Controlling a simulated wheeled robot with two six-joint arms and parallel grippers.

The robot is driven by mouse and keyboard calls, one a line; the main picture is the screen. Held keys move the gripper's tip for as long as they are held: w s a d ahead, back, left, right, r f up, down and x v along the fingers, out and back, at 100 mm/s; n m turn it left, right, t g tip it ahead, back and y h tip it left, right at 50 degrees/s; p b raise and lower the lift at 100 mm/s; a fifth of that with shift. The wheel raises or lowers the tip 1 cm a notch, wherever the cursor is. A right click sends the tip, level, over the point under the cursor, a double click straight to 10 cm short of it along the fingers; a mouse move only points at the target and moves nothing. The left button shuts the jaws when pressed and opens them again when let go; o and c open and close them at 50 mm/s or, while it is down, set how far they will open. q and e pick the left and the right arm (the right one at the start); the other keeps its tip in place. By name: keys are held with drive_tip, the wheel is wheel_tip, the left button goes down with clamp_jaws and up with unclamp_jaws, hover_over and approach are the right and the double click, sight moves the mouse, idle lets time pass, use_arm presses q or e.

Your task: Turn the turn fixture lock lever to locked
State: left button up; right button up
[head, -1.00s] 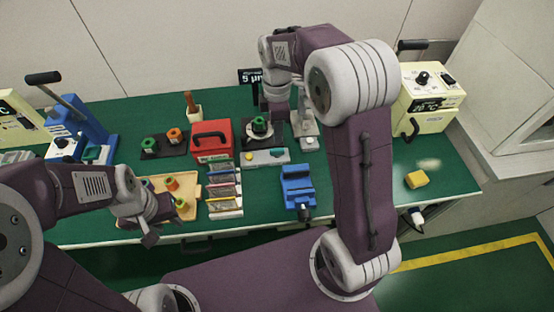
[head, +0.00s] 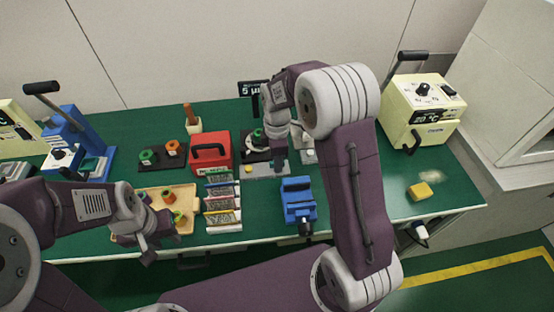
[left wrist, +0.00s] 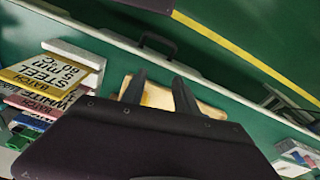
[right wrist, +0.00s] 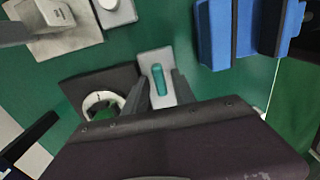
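The turn fixture is a dark base with a pale ring (right wrist: 103,100) in the right wrist view; in the head view it (head: 256,142) stands behind a grey plate (head: 264,173). A teal lever (right wrist: 159,79) lies on that plate (right wrist: 149,58) in the right wrist view; my arm hides it in the head view. My right gripper (head: 280,165) is open, pointing down over the plate. In its wrist view the fingers (right wrist: 159,90) appear either side of the lever; contact cannot be told. My left gripper (head: 151,248) is open and empty near the front edge.
A yellow knob (head: 249,169) is on the plate's left end. A red box (head: 211,153) stands left of the fixture, a blue vise (head: 298,201) in front. A beige tray (head: 185,196) is near my left gripper. Free green tabletop lies right, around a yellow block (head: 420,191).

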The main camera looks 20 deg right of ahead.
clamp_jaws()
use_arm(q)
drive_tip(key=shift+r, duration=0.15)
use_arm(e)
drive_tip(key=shift+r, duration=0.1)
use_arm(q)
wheel_tip(320, 180, up, 3)
drive_tip(key=p, duration=0.3)
use_arm(e)
drive_tip(key=m, duration=0.3)
drive_tip(key=shift+r, duration=0.2)
drive_tip(key=m+p, duration=0.3)
drive_tip(key=m, duration=0.2)
drive_tip(key=m+p, duration=0.3)
drive_tip(key=m, duration=0.2)
drive_tip(key=shift+f, duration=0.1)
use_arm(q)
wheel_tip(320, 180, up, 8)
drive_tip(key=p, duration=0.2)
drive_tip(key=shift+f, duration=0.2)
use_arm(e)
drive_tip(key=shift+f+m, duration=0.1)
drive_tip(key=shift+m, duration=2.3)
